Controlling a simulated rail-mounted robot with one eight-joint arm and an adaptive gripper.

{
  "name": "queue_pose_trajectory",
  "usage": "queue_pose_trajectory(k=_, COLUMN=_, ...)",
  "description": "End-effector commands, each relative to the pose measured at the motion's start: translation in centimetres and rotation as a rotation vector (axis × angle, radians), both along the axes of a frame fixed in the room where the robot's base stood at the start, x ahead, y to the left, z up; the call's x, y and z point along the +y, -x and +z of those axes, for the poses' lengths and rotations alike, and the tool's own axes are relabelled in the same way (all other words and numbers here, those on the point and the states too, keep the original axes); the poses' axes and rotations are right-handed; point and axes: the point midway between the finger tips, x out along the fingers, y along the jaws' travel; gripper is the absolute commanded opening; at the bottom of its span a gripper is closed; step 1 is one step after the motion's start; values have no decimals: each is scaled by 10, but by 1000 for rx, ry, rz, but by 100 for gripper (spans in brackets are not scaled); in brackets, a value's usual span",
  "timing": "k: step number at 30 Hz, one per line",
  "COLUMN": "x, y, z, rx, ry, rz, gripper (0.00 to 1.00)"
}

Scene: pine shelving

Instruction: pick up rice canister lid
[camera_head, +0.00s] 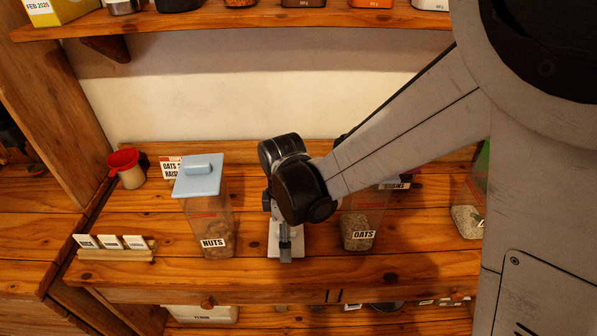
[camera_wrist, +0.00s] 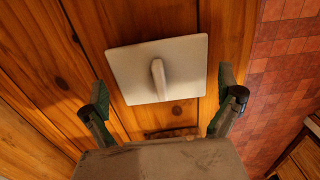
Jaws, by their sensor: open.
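A pale square lid (camera_wrist: 185,62) with a raised bar handle (camera_wrist: 158,78) lies on the wooden shelf board in the wrist view. No label on it can be read. In the head view a pale lid (camera_head: 298,242) shows partly behind my gripper (camera_head: 285,245), between the nuts and oats canisters. In the wrist view my gripper (camera_wrist: 163,98) is open and empty. Its fingers stand apart to the left and right of the lid, with the handle roughly midway between them. The exact height of the fingertips above the board cannot be told.
The nuts canister (camera_head: 215,220) with a light blue lid (camera_head: 200,177) stands left of my gripper, and the oats canister (camera_head: 360,220) close on the right. Small label cards (camera_head: 112,242) sit at front left, a red-rimmed cup (camera_head: 126,167) behind. An upper shelf (camera_head: 240,18) runs above.

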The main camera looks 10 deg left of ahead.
Motion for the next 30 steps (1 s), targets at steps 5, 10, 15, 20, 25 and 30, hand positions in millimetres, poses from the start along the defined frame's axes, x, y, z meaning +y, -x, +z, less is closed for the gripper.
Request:
queue_pose_trajectory(k=5, x=0, y=0, z=-1, rx=0, ry=0, rz=0, gripper=100)
queue_pose_trajectory(k=10, x=0, y=0, z=-1, rx=0, ry=0, rz=0, gripper=85)
queue_pose_trajectory(k=15, x=0, y=0, z=-1, rx=0, ry=0, rz=0, gripper=63)
queue_pose_trajectory(k=20, x=0, y=0, z=-1, rx=0, ry=0, rz=0, gripper=60)
queue_pose_trajectory(k=25, x=0, y=0, z=-1, rx=0, ry=0, rz=0, gripper=60)
queue_pose_trajectory(k=30, x=0, y=0, z=-1, rx=0, ry=0, rz=0, gripper=60)
